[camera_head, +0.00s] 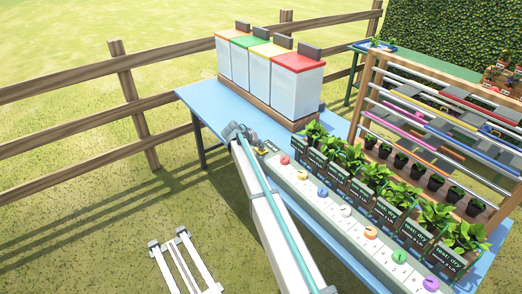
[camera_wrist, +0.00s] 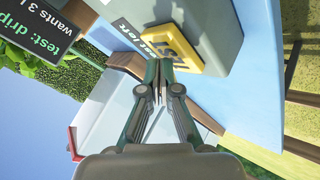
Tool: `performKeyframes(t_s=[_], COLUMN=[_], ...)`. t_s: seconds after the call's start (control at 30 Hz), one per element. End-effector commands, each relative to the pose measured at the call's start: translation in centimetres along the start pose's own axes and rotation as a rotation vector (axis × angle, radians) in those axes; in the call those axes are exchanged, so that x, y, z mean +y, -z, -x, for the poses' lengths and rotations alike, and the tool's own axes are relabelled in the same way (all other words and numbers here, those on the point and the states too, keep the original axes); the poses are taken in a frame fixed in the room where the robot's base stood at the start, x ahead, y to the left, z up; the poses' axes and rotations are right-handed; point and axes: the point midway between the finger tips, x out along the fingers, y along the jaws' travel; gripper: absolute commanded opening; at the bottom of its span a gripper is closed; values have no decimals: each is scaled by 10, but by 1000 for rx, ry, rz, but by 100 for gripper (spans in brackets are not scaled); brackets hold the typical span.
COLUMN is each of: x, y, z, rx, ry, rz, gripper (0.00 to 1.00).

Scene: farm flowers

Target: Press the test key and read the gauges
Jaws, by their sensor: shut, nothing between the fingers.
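The yellow test key (camera_wrist: 172,46) sits on a grey block in the wrist view, with dark lettering partly hidden. It also shows in the head view (camera_head: 264,149), small, at the far end of the grey strip. My gripper (camera_wrist: 158,88) is shut and empty, its fingertips beside the key's edge; I cannot tell whether they touch it. In the head view my gripper (camera_head: 243,137) is at the strip's far end. Dark signs stand before the plants: near ones (camera_head: 447,258) read "test: dry". A sign (camera_wrist: 40,25) in the wrist view begins "test: drip" and "wants 3".
The grey strip (camera_head: 345,228) bears a row of coloured round, numbered knobs. Potted plants (camera_head: 375,176) line the blue table (camera_head: 207,103) behind it. White bins with coloured lids (camera_head: 298,62) stand at the back. A rack with coloured bars (camera_head: 440,105) stands right.

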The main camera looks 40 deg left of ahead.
Motion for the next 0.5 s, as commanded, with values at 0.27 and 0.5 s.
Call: performKeyframes(t_s=[0.27,0.5], x=[-2,-3], y=[-2,-3], z=[-3,-5], rx=[0,0], ry=[0,0], rz=[0,0], gripper=[0,0])
